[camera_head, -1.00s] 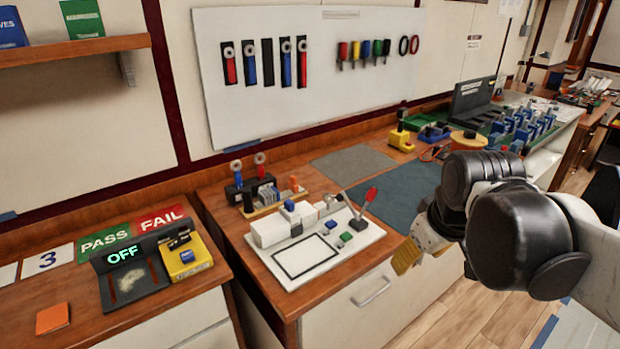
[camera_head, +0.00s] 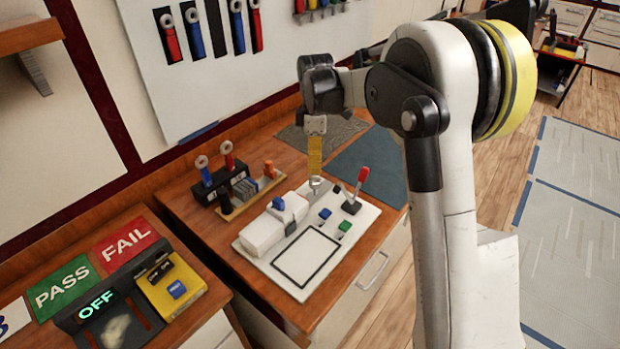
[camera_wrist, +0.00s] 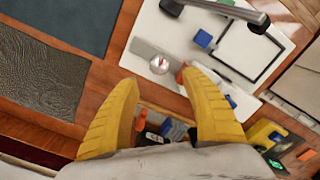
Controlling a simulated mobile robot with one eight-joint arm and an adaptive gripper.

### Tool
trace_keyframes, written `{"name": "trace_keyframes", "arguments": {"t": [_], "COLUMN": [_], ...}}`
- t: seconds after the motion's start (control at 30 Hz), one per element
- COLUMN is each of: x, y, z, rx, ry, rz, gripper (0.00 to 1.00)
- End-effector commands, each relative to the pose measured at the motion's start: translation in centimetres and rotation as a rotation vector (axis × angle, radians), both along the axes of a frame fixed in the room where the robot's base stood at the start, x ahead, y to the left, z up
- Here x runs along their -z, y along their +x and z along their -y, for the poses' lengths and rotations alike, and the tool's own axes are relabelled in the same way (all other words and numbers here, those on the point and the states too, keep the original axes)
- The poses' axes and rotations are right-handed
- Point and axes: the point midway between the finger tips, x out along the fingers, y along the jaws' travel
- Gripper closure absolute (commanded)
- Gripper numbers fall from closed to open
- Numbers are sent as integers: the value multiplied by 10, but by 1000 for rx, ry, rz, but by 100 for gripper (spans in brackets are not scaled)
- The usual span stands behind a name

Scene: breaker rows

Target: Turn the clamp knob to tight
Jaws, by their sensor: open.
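A white fixture board (camera_head: 305,284) lies on the wooden bench. A round silver knob (camera_head: 315,184) with a small red mark stands at its back edge; in the wrist view the knob (camera_wrist: 159,64) sits on a grey strip. A blue piece (camera_head: 278,204) sits on the board's white block (camera_head: 262,233). No label shows which is the clamp knob. My gripper (camera_head: 315,174) points down just above the silver knob. In the wrist view its yellow fingers (camera_wrist: 158,80) are wide apart and empty, with the knob between and beyond the tips. Contact is not visible.
A tool rack (camera_head: 225,185) stands behind left.

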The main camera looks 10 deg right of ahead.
Motion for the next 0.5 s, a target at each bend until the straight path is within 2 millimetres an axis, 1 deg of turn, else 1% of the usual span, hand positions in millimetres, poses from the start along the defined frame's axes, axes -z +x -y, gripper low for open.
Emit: {"name": "trace_keyframes", "arguments": {"t": [0.03,0.2,0.33,0.5], "x": [14,48,67,79], "y": [0,0,0,0], "z": [0,0,0,0], "rx": [0,1,2,2], "ry": [0,0,0,0], "rz": [0,1,1,1], "gripper": [45,45,45,45]}}
